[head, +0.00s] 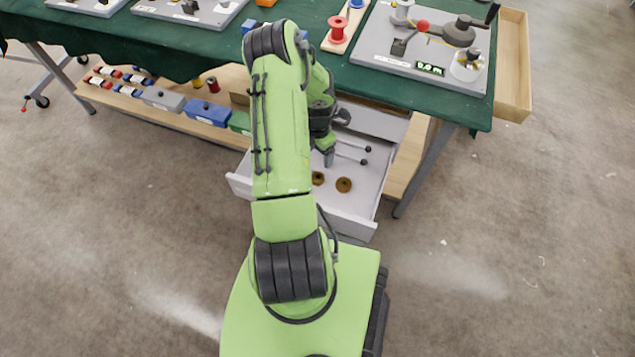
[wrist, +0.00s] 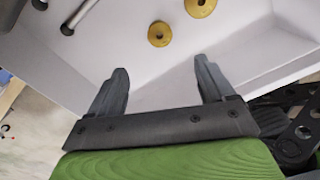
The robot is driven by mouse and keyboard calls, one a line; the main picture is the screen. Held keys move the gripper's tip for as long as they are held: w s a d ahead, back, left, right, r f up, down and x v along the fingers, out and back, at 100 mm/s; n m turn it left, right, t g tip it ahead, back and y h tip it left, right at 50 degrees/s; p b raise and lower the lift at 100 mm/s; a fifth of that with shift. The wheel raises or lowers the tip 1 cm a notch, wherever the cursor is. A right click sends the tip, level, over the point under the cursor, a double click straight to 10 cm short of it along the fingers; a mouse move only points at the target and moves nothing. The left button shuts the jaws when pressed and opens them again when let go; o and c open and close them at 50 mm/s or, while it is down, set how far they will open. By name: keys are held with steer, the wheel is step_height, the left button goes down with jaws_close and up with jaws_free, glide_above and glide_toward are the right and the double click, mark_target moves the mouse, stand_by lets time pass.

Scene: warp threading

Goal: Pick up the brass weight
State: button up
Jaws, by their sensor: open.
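Two round brass weights with a small centre mark lie on the floor of an open white drawer (head: 350,217). In the head view one weight (head: 344,185) is to the right and the other (head: 318,178) is to the left, close to my arm. In the wrist view they show as a nearer brass weight (wrist: 160,34) and a farther brass weight (wrist: 200,6), cut by the top edge. My gripper (wrist: 161,70) is open and empty, its fingers apart and short of the nearer weight in the picture. In the head view my arm partly hides the gripper.
Rods with dark knobs (head: 353,154) lie in the drawer behind the weights. The drawer's walls surround them. A green-covered table (head: 350,82) stands above, with a red spool (head: 338,32) and a grey device board (head: 387,55). A low shelf with boxes (head: 205,110) is at left.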

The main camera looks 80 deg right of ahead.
mark_target(317, 176)
step_height(317, 176, down, 15)
steer(key=b, duration=0.5)
steer(key=shift+r, duration=0.35)
steer(key=shift+c, duration=0.4)
steer(key=shift+w, duration=0.1)
steer(key=c, duration=1.1)
